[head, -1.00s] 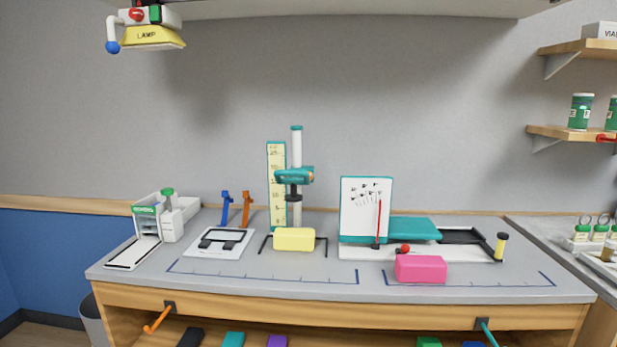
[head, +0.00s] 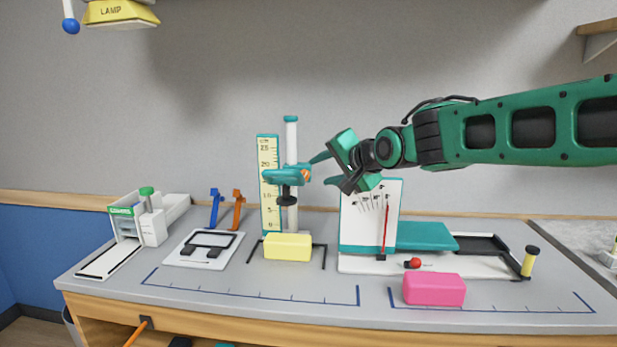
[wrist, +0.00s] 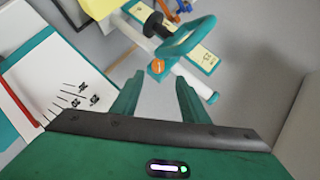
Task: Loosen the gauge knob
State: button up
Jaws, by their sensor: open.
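The gauge has a white post (head: 291,150) with a teal carriage (head: 284,176) beside a pale yellow scale (head: 268,165). A small orange knob (head: 306,174) sits on the carriage's right side, facing my gripper. A dark round part (head: 287,197) hangs under the carriage. My gripper (head: 325,169) is open and empty, just right of the orange knob, its fingers pointing left at it. In the wrist view the orange knob (wrist: 157,67) lies just ahead of the gap between my fingertips (wrist: 158,82), apart from both.
A yellow block (head: 288,247) stands below the gauge. A white board (head: 356,235) with a red pointer (head: 386,228) stands under my gripper. A pink block (head: 434,289) lies at the bench front. Wall space above the gauge is clear.

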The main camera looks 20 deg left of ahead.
aim_at(306, 176)
jog(key=x, duration=1.1)
jog(key=shift+w+d, duration=0.25)
jog(key=shift+c, duration=0.6)
grip_shut()
